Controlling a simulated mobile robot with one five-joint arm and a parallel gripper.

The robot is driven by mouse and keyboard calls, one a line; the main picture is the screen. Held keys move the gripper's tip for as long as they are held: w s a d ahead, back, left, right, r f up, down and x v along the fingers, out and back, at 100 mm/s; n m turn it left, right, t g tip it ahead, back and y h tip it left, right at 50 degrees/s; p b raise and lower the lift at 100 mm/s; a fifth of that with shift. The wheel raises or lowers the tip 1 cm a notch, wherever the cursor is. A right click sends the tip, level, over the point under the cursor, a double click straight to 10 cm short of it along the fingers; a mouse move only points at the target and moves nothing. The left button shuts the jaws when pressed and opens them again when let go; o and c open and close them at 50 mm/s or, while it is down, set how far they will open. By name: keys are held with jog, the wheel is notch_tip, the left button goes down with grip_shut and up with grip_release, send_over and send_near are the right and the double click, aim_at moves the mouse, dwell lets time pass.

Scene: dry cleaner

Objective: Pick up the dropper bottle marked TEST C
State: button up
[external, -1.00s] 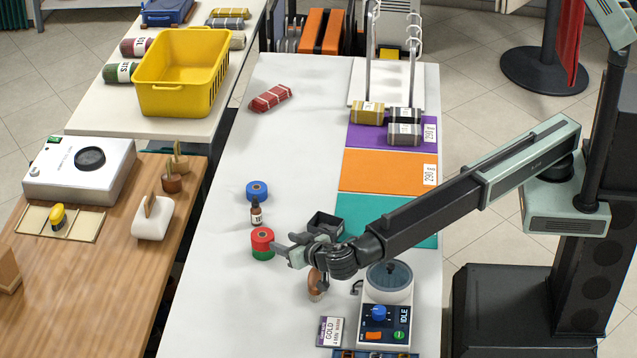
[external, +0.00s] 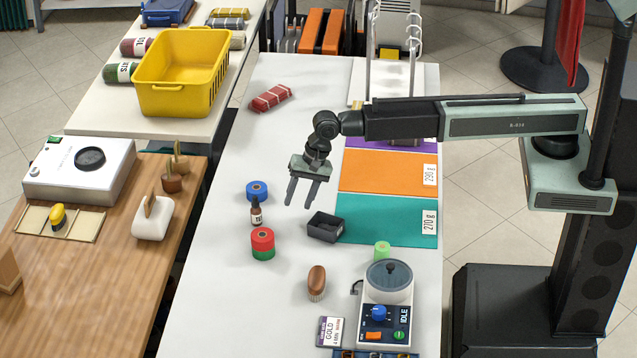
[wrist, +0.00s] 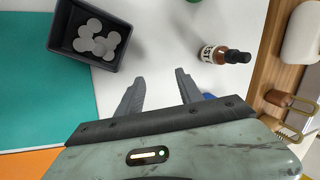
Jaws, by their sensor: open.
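The dropper bottle (external: 256,214) is small and brown with a black cap and a white label. It stands on the white table between a blue spool and a red and green pair of spools. In the wrist view the bottle (wrist: 224,55) shows at the upper right, and part of its label reads "ST"; the rest cannot be read. My gripper (external: 301,205) is open and empty, pointing down above the table, to the right of the bottle. In the wrist view its fingers (wrist: 157,84) are apart, with bare table between them and the bottle beyond the right finger.
A dark tray (external: 325,227) holding pale discs stands right of the bottle. The blue spool (external: 257,191) is just behind it and the red and green spools (external: 263,244) are in front. A brown brush (external: 317,283) stands nearer the front. Bare table lies to the left.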

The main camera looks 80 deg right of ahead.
aim_at(253, 203)
jog(key=w+m+y+b, duration=0.1)
jog(key=w+a+m+t+y+b, duration=0.1)
jog(key=m+y+b, duration=0.1)
jog(key=w+m+t+y+b, duration=0.1)
jog(key=m+y+b, duration=0.1)
jog(key=shift+w+a+f, duration=0.25)
jog(key=shift+w+f, duration=0.15)
jog(key=w+r+m+t+y+b, duration=0.1)
jog(key=m, duration=0.1)
jog(key=w+r+m+t+y+b, duration=0.1)
jog(key=w+m+b, duration=0.1)
jog(key=w+d+r+m+t+y+b, duration=0.1)
jog(key=w+m, duration=0.1)
jog(key=shift+r+b, duration=0.15)
jog(key=shift+b, duration=0.15)
jog(key=shift+r, duration=0.2)
jog(key=b+x, duration=0.2)
jog(key=x, duration=0.6)
jog(key=shift+r+b, duration=0.1)
jog(key=shift+b, duration=0.3)
jog(key=shift+r+y, duration=0.15)
jog(key=shift+y, duration=0.15)
grip_shut()
